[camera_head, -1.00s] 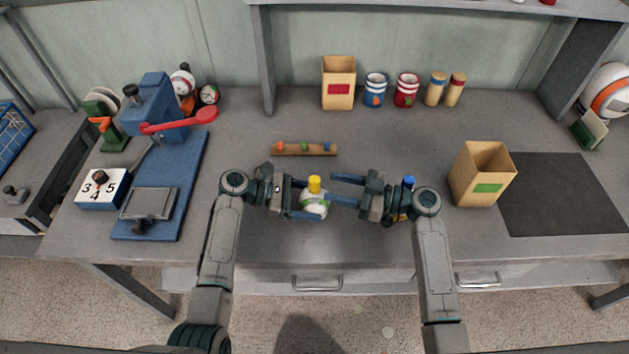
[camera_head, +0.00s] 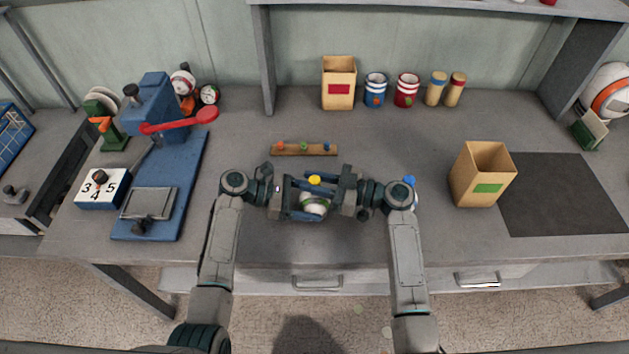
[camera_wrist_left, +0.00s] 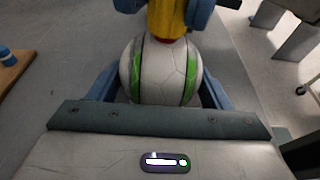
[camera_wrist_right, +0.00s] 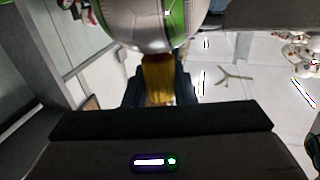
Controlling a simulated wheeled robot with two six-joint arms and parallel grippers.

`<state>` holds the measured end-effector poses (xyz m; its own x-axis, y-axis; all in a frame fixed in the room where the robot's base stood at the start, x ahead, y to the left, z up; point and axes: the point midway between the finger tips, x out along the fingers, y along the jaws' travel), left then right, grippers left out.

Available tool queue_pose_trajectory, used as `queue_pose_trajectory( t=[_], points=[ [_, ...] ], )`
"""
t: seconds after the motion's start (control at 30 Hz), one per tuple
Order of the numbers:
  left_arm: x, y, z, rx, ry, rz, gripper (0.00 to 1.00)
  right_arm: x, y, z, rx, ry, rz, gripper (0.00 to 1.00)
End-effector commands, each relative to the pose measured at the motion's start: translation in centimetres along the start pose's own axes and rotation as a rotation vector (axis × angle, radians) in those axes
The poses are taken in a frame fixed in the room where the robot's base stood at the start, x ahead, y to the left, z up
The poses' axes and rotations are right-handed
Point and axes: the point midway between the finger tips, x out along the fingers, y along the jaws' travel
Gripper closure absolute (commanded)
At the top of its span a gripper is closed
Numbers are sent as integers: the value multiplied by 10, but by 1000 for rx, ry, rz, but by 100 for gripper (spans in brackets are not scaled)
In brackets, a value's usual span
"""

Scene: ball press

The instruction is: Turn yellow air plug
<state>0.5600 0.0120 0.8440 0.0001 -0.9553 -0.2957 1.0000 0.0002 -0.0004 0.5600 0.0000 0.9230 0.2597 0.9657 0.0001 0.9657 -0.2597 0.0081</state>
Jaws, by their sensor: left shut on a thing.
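The yellow air plug (camera_head: 314,180) stands upright on top of a white and green ball (camera_head: 315,207) over the front middle of the table. My left gripper (camera_head: 312,203) is shut on the ball, with blue fingers on both sides in the left wrist view. My right gripper (camera_head: 320,182) is at the plug, above the ball. In the left wrist view its fingers flank the plug (camera_wrist_left: 167,18). The right wrist view shows the plug (camera_wrist_right: 158,80) between dark fingers. I cannot tell whether they press on it.
A wooden strip (camera_head: 304,150) with small coloured plugs lies just behind the grippers. A box with a green label (camera_head: 482,175) stands to the right. A blue press (camera_head: 160,175) with a red lever is at the left. The table between strip and back containers is clear.

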Motion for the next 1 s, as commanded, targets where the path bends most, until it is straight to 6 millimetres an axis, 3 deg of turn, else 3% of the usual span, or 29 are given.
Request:
queue_pose_trajectory(
  t=[0.43,0.8,0.83,0.9,1.0],
  points=[
    [0,0,0,0,-1,0,43,0,-1,1,3,1,248,99],
    [0,0,0,0,0,0,43,0,0,0,1,0,276,99],
    [0,0,0,0,0,0,43,0,0,0,1,0,276,71],
    [0,0,0,0,0,0,43,0,0,0,1,0,276,57],
    [0,0,0,0,0,0,43,0,0,0,0,0,275,55]
  ],
)
